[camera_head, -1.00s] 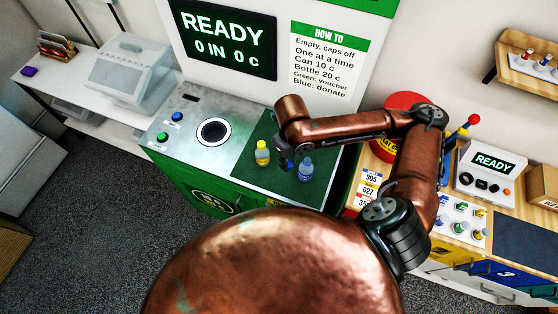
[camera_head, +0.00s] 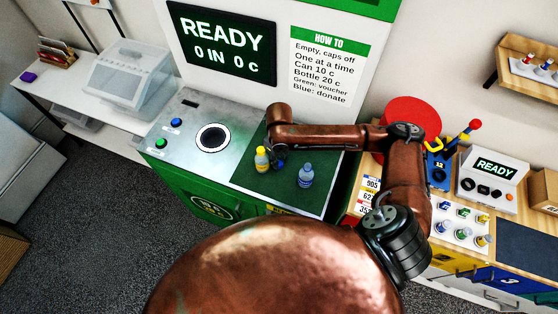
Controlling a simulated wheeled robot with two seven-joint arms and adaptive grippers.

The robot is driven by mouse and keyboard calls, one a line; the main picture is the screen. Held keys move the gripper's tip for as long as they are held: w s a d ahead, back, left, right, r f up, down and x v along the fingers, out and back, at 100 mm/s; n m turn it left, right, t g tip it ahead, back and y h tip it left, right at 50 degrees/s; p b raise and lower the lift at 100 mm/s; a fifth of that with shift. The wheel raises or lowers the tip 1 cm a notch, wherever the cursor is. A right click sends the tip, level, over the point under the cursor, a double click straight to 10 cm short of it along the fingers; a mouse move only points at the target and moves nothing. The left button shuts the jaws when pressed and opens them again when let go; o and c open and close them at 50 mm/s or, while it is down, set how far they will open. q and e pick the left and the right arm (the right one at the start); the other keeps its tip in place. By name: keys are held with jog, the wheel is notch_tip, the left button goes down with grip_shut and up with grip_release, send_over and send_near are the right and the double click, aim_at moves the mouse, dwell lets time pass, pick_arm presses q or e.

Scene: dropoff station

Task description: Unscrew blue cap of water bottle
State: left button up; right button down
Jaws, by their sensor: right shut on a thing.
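The water bottle (camera_head: 305,176), clear and bluish, stands upright on the dark green mat (camera_head: 322,197). Its top looks pale, and no blue cap stands out on it at this size. My right gripper (camera_head: 280,165) points down over the mat, left of the water bottle and apart from it. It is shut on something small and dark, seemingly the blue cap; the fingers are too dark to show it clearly. A yellow bottle (camera_head: 262,161) stands upright just left of the gripper; I cannot tell whether they touch. My left gripper is not in view.
Left of the mat, the metal counter (camera_head: 181,142) has a round opening (camera_head: 212,138), a blue button (camera_head: 176,122) and a green button (camera_head: 162,143). A screen (camera_head: 222,42) above reads READY. A red disc (camera_head: 411,118) and a bench with a console (camera_head: 492,178) are at the right.

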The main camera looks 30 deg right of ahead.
jog(key=shift+f, duration=0.2)
jog(key=c, duration=1.8)
grip_release()
jog(key=shift+o, duration=0.2)
notch_tip(320, 180, up, 12)
jog(key=shift+r+b, duration=0.15)
jog(key=shift+b, duration=0.3)
